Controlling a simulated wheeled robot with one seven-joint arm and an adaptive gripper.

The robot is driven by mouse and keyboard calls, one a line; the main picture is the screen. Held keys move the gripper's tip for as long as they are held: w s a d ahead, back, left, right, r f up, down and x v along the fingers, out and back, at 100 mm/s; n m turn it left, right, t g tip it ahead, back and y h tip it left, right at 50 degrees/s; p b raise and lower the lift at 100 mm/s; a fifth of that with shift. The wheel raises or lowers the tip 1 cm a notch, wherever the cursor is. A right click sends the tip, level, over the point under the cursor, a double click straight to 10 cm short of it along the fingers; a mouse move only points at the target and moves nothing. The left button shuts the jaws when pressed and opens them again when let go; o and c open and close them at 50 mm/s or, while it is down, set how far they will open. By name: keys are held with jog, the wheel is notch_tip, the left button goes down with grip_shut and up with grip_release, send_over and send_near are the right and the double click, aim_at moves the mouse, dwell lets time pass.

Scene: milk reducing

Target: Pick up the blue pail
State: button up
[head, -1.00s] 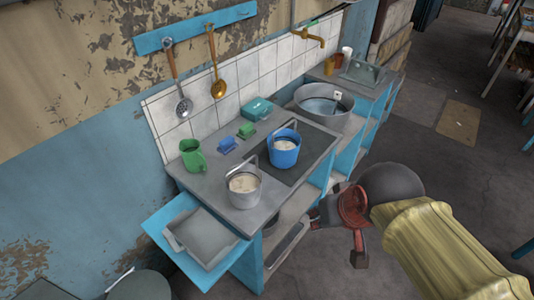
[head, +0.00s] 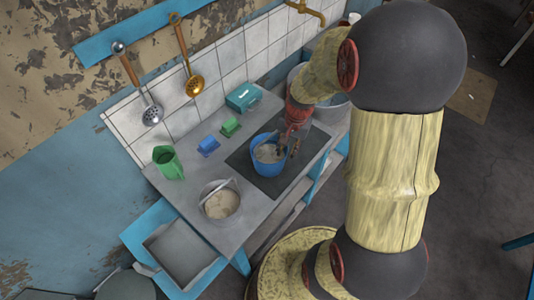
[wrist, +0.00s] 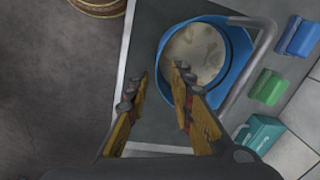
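The blue pail (head: 257,167) stands on the dark plate of the play kitchen counter, with pale, lumpy contents inside. In the wrist view the pail (wrist: 241,60) is just beyond my fingers, its grey handle (wrist: 262,50) leaning to the right side. My gripper (head: 290,143) is at the pail's far right rim in the head view. In the wrist view my gripper (wrist: 160,75) is open, with a clear gap between the fingertips. One fingertip appears over the pail's inside, the other outside its rim. I cannot tell whether either touches it.
A grey pail (head: 219,202) stands left of the blue one. A green jug (head: 168,163), blue block (head: 208,146), green block (head: 230,127) and teal box (head: 243,97) lie along the back of the counter. The tiled wall (head: 228,67) rises behind.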

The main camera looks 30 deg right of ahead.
jog(key=f, duration=0.2)
jog(key=f+b, duration=0.1)
jog(key=f, duration=0.1)
jog(key=f+b, duration=0.1)
jog(key=f, duration=0.1)
jog(key=shift+w+a, duration=0.1)
jog(key=shift+a, duration=0.25)
jog(key=shift+c, duration=1.2)
grip_shut()
